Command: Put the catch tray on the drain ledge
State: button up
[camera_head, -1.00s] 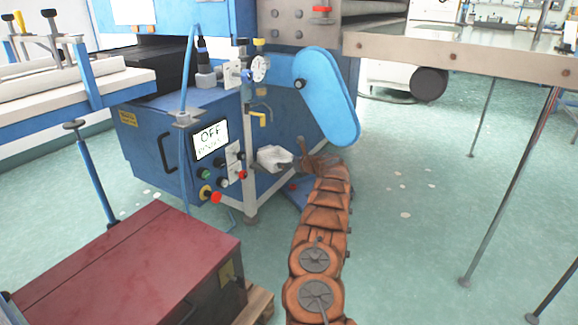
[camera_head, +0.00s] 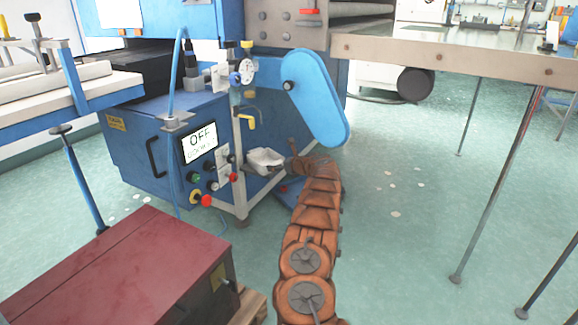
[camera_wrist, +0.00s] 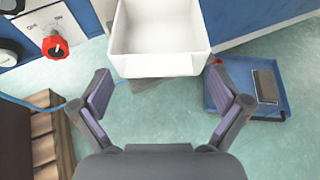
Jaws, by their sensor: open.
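The catch tray is a white, open-topped box (camera_wrist: 160,30), and it looks empty in the wrist view. It also shows in the head view (camera_head: 264,158), in front of the blue machine's lower frame. My gripper (camera_wrist: 162,88) is open, with its fingers spread wide. The tray's near wall is just ahead of the fingertips, with a visible gap on both sides. A dark grey piece (camera_wrist: 150,85) shows under the tray's near edge; it may be the drain ledge. Most of it is hidden, and I cannot tell whether the tray rests on it.
A blue tray (camera_wrist: 216,94) with a dark block (camera_wrist: 264,86) lies low on the right. A red knob (camera_wrist: 55,47) is on the machine's panel at left. A dark red chest (camera_head: 120,265) stands in front. Open floor (camera_head: 400,225) lies to the right.

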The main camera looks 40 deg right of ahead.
jog(key=p+v, duration=0.2)
jog(key=v, duration=0.9)
jog(key=shift+s+p, duration=0.25)
jog(key=shift+p, duration=0.15)
jog(key=shift+a+r, duration=0.1)
